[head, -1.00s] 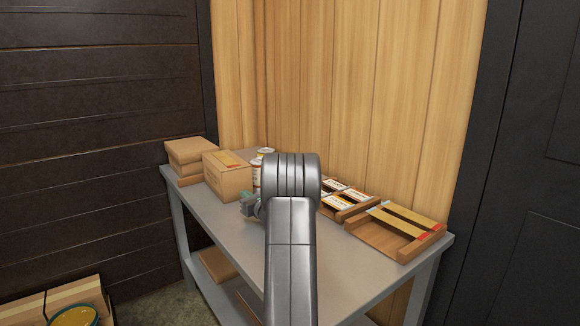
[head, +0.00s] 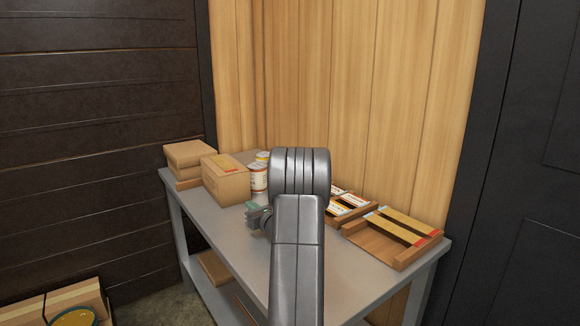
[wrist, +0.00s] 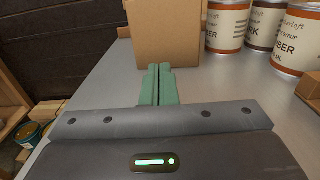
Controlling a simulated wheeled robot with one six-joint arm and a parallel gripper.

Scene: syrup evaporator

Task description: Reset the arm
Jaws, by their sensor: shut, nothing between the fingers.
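My gripper (wrist: 159,84) has green fingers that lie close together, shut with nothing between them. In the wrist view it points toward a cardboard box (wrist: 165,32) on the grey table (wrist: 95,82), and whether it touches the box is hard to tell. In the head view the gripper (head: 254,212) shows in part to the left of my arm, over the table (head: 235,236). My arm stands in the middle of the head view and hides part of the tabletop.
Syrup cans (wrist: 227,26) stand right of the box; they also show in the head view (head: 258,178). Wooden trays with labels (head: 345,207) and strips (head: 392,236) lie at the right. Stacked boxes (head: 188,160) stand at the far left. A carton with a can (head: 73,317) is on the floor.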

